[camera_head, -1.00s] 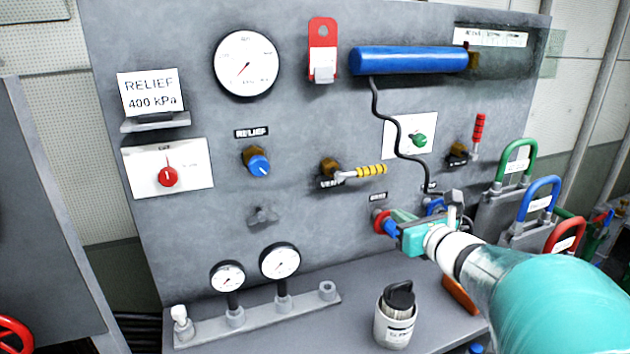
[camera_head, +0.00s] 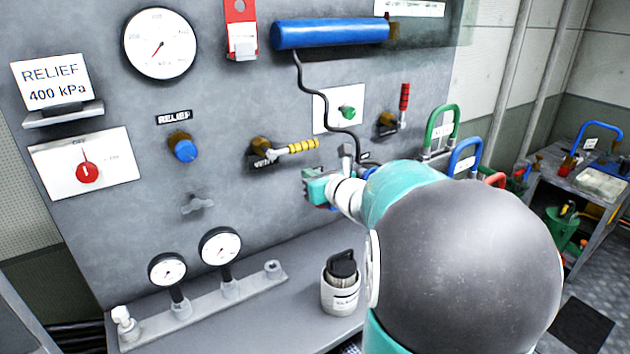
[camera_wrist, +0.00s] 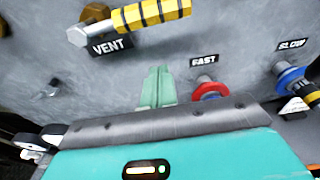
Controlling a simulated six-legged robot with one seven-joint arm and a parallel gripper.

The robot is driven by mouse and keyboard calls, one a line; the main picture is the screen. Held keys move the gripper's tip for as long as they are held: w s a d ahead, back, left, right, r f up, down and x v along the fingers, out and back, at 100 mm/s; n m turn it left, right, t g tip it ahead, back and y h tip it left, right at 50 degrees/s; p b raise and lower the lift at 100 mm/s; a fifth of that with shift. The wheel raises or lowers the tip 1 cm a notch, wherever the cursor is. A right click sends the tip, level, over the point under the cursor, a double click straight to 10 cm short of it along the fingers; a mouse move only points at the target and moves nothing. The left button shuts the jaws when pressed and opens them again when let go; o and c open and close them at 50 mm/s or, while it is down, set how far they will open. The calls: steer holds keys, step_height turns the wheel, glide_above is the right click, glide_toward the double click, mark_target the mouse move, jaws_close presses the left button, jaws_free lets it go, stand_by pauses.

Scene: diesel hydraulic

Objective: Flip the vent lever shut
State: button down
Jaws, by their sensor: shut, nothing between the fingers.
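The vent lever (camera_head: 300,147) has a yellow grip with black bands on a brass valve. It sticks out to the right, roughly level, above the VENT label (camera_head: 262,163). In the wrist view the lever (camera_wrist: 150,13) crosses the top, with its VENT label (camera_wrist: 112,46) below it. My gripper (camera_wrist: 158,86) is shut and empty, its pale green fingers together below and right of the VENT label, apart from the lever. In the head view my gripper (camera_head: 308,186) is below the lever's grip; its fingertips are hard to make out there.
A red FAST fitting (camera_wrist: 209,90) and a blue SLOW fitting (camera_wrist: 291,78) lie right of my fingers. A black cable (camera_head: 325,115) hangs from the blue cylinder (camera_head: 330,33). A red-handled lever (camera_head: 404,98) is farther right. A white canister (camera_head: 341,290) stands on the ledge below.

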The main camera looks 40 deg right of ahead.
mark_target(290, 147)
steer(key=r, duration=0.1)
steer(key=w+r, duration=0.1)
steer(key=r, duration=0.1)
steer(key=shift+r, duration=0.3)
steer(key=shift+r, duration=0.1)
steer(key=shift+r, duration=0.15)
stand_by(0.3)
